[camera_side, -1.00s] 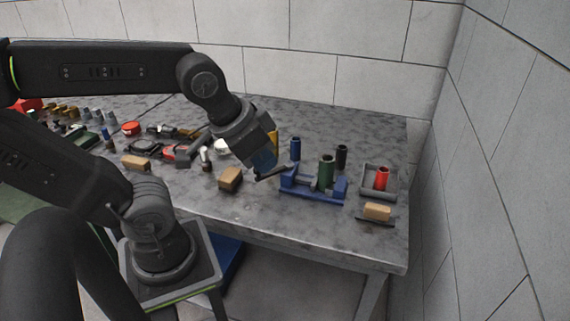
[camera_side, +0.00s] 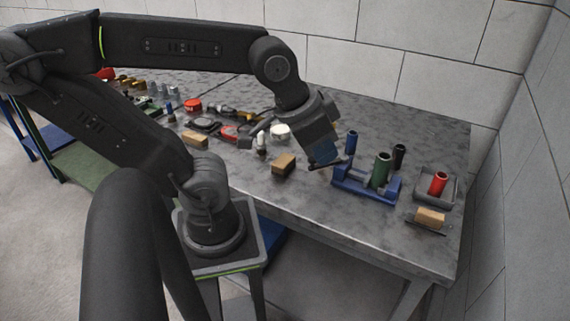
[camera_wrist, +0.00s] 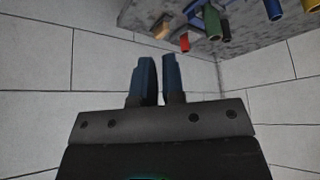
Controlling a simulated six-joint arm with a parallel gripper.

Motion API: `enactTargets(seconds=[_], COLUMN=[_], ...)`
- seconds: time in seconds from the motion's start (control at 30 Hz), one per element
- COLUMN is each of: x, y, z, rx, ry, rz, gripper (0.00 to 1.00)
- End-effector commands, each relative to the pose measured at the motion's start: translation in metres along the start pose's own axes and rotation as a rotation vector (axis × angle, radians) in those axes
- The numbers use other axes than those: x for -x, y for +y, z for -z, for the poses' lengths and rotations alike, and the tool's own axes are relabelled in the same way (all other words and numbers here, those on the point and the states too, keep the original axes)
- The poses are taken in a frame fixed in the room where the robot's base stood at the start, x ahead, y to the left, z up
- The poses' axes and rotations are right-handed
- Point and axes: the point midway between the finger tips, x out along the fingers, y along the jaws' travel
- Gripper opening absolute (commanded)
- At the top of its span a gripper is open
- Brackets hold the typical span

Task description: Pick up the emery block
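Several blocks lie on the grey bench, and I cannot tell for certain which is the emery block. A tan block (camera_side: 430,216) lies on a dark flat piece near the bench's right front. A brown block (camera_side: 283,165) lies near the front edge, left of the blue holder. Another tan block (camera_side: 195,139) lies farther left. In the wrist view a tan block (camera_wrist: 160,27) shows at the top. My gripper (camera_side: 323,157) hangs above the bench between the brown block and the blue holder. In the wrist view its blue fingers (camera_wrist: 160,75) are slightly apart with nothing between them.
The blue holder (camera_side: 365,190) carries a green tube (camera_side: 381,170). A blue tube (camera_side: 351,142) and a black tube (camera_side: 399,156) stand behind it. A red tube (camera_side: 438,183) stands in a grey tray (camera_side: 453,194). Tiled walls close the back and right. Tools crowd the left.

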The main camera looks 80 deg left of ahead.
Motion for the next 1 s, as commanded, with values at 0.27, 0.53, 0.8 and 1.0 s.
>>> enactTargets(seconds=[0.27, 0.53, 0.8, 1.0], x=[0.0, 0.0, 0.0, -0.0036], y=[0.0, 0.0, 0.0, -0.0072], z=[0.0, 0.0, 0.0, 0.0039], rx=[0.0, 0.0, 0.0, 0.024], ry=[0.0, 0.0, 0.0, -0.017], rz=[0.0, 0.0, 0.0, 0.016], gripper=[0.36, 0.62, 0.78, 0.78])
